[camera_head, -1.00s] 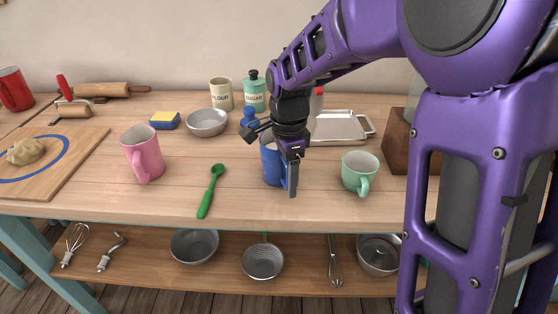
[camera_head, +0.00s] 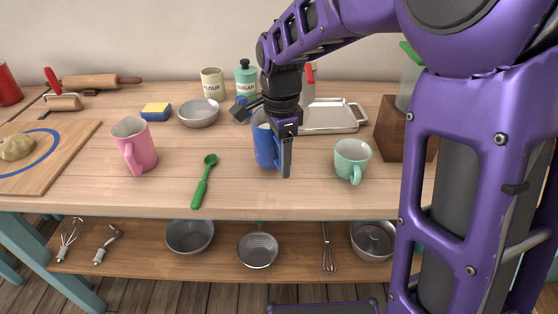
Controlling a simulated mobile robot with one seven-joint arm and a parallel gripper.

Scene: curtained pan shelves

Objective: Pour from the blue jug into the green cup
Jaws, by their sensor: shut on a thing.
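The blue jug (camera_head: 264,148) stands out in the middle of the table, upright, partly hidden behind my gripper. My gripper (camera_head: 284,168) is shut on the blue jug at its right side, fingers pointing down. I cannot tell whether the jug touches the table. The green cup (camera_head: 351,162) stands upright to the right of the jug, a short gap away, its handle toward the front. What is inside the jug is hidden.
A pink mug (camera_head: 133,146) and a green spoon (camera_head: 204,182) are to the left. A wooden block (camera_head: 392,130) is right of the cup. The table front is mostly clear.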

